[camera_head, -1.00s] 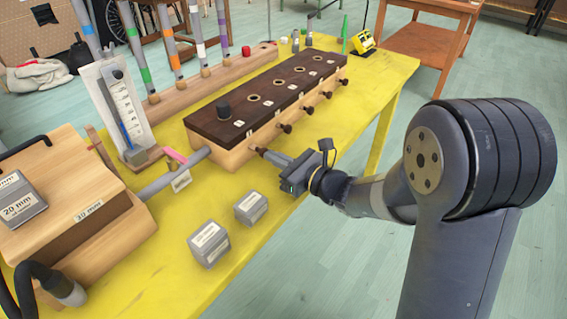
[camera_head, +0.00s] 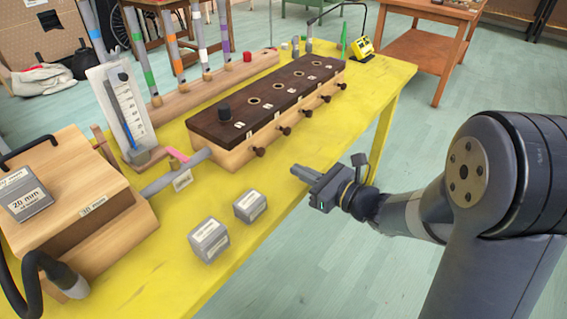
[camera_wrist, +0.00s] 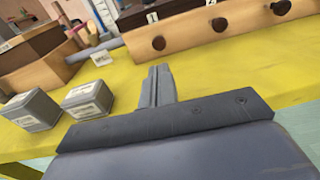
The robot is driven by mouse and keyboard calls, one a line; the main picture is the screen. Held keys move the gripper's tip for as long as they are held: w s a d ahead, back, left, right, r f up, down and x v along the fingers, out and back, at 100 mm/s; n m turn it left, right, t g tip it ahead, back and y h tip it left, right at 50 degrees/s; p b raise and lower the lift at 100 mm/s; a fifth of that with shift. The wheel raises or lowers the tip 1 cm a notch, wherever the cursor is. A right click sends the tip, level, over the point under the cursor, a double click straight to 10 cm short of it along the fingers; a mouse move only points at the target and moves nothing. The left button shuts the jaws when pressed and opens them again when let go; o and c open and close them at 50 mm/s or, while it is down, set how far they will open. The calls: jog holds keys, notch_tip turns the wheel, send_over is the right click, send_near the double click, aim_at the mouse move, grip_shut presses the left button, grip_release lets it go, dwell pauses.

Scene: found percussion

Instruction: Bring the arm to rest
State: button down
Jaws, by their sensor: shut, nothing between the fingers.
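My gripper (camera_head: 304,172) is shut and empty. In the head view it hangs over the front edge of the yellow table, apart from the wooden box (camera_head: 236,153) with the dark top and row of knobs. In the wrist view the closed fingers (camera_wrist: 157,84) point toward the box front, with the knob (camera_wrist: 158,43) by label 1 beyond the tips. My arm reaches in from the right.
Two grey labelled blocks (camera_head: 209,240) and (camera_head: 250,206) sit on the yellow table (camera_head: 290,228) left of my gripper. A wooden bellows-like box (camera_head: 70,190) stands at left, joined by a grey pipe (camera_head: 176,177). Open floor lies right of the table.

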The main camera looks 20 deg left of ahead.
aim_at(262, 153)
jog(key=shift+v, duration=2.4)
jog(key=shift+a, duration=0.1)
jog(key=x, duration=1.3)
jog(key=shift+a+b, duration=0.15)
jog(key=shift+b, duration=0.15)
jog(key=shift+r, duration=0.1)
